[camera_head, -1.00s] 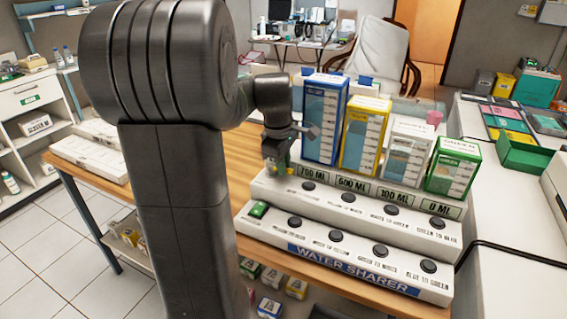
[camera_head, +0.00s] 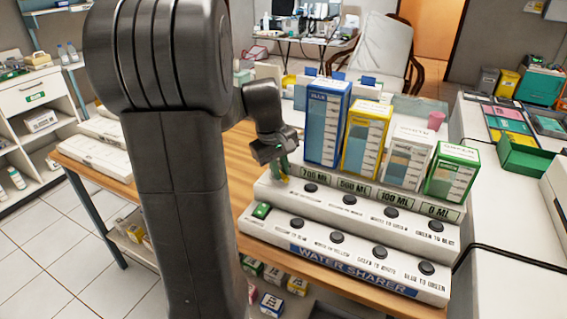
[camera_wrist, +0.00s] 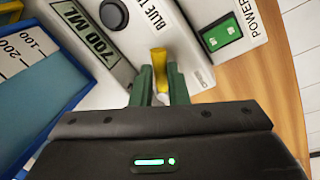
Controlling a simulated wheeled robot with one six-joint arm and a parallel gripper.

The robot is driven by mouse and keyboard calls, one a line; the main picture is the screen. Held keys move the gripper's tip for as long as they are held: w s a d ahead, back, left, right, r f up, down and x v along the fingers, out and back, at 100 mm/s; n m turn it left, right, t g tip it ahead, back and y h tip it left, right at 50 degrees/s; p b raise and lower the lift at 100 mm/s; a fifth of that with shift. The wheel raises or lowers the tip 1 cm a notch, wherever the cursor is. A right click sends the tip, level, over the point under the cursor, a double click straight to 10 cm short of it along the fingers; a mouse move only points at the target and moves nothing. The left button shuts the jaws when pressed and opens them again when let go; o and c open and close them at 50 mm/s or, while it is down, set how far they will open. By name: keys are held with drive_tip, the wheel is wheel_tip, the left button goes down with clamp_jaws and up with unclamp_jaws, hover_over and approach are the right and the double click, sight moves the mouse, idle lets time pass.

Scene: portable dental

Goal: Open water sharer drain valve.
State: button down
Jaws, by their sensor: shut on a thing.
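The water sharer (camera_head: 330,243) is a white stepped unit on the wooden table, with black round buttons on two steps. A small yellow piece that looks like the drain valve handle (camera_wrist: 158,55) sits at its left end, close to the BLUE label in the wrist view. My gripper (camera_wrist: 160,82) has its green fingers closed on either side of this handle. In the head view my gripper (camera_head: 281,165) is at the left end of the upper step, beside the blue container (camera_head: 328,124). The fingers partly hide the handle, so its exact angle is unclear.
Yellow (camera_head: 365,138), white (camera_head: 408,157) and green (camera_head: 452,172) containers stand right of the blue one. A green power switch (camera_head: 262,210) is on the lower step, close to the handle; it also shows in the wrist view (camera_wrist: 221,34). Bare table lies left of the unit.

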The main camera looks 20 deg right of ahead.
drive_tip(key=m, duration=0.2)
drive_tip(key=a+m+p, duration=0.1)
drive_tip(key=m+g+p, duration=0.1)
drive_tip(key=m, duration=0.1)
drive_tip(key=shift+w+a+r+m, duration=0.2)
drive_tip(key=shift+a+m, duration=0.1)
drive_tip(key=shift+a, duration=0.1)
drive_tip(key=m, duration=0.1)
drive_tip(key=m+p, duration=0.1)
drive_tip(key=a+m, duration=0.1)
drive_tip(key=shift+w+f+g, duration=0.1)
drive_tip(key=shift+w+g, duration=0.2)
drive_tip(key=shift+w, duration=0.05)
drive_tip(key=shift+w+a+m+y+p, duration=0.2)
drive_tip(key=shift+m+p, duration=0.15)
drive_tip(key=shift+m, duration=0.4)
drive_tip(key=shift+w+a+m+y+p, duration=0.1)
drive_tip(key=shift+w+m+y+p, duration=0.2)
drive_tip(key=shift+m, duration=0.45)
drive_tip(key=shift+s, duration=0.15)
drive_tip(key=c, duration=1.7)
unclamp_jaws()
wheel_tip(320, 180, up, 13)
drive_tip(key=w+a, duration=0.1)
drive_tip(key=w, duration=0.1)
drive_tip(key=shift+a+r+p, duration=0.2)
drive_tip(key=shift+a+p, duration=0.15)
drive_tip(key=shift+p, duration=0.1)
drive_tip(key=shift+f, duration=0.1)
